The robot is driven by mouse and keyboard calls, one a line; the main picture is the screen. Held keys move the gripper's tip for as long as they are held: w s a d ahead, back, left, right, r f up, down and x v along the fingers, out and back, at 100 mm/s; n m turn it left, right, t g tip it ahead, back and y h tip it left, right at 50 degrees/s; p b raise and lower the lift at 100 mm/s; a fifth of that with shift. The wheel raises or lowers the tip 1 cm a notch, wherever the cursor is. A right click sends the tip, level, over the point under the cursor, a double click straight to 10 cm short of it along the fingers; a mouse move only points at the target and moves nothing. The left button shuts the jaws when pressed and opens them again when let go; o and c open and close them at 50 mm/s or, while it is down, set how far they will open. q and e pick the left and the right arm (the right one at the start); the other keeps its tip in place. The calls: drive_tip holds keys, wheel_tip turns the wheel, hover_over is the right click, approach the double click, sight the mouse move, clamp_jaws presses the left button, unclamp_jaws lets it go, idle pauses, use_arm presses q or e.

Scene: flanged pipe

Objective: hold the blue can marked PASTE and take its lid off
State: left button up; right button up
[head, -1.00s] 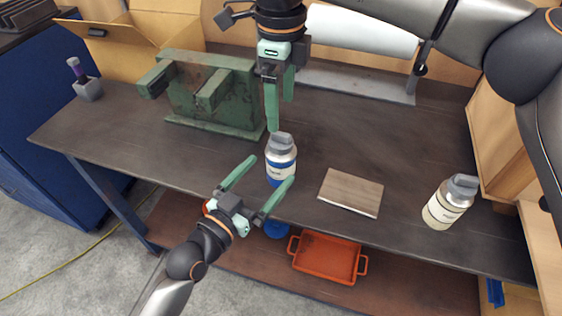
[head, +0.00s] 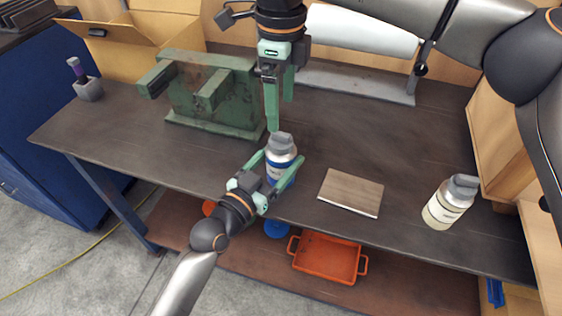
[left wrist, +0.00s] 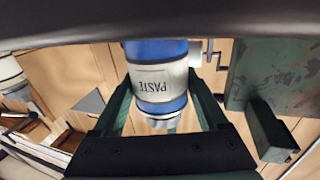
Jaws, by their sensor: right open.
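The blue can marked PASTE (head: 280,176) stands upright on the workbench, white-labelled with blue bands. Its grey lid (head: 281,142) is on top. In the left wrist view the can (left wrist: 158,80) shows its PASTE label upside down, between the fingers. My left gripper (head: 278,165) is open, with one finger on each side of the can and small gaps visible in the wrist view. My right gripper (head: 280,114) is open and empty, pointing down just above and behind the lid.
A green vise-like block (head: 212,95) stands behind left of the can. An orange tray (head: 328,258) is on the lower shelf.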

sight(281, 134)
use_arm(q)
clamp_jaws()
idle(0.3)
use_arm(e)
drive_tip(key=shift+c, duration=0.8)
drive_tip(key=s+a+r+n+t+h, duration=0.2)
drive_tip(key=s+r+n+t, duration=0.25)
drive_tip(key=n, duration=1.25)
drive_tip(key=x, duration=1.1)
drive_tip(key=shift+s+f, duration=0.15)
drive_tip(key=shift+f, duration=0.35)
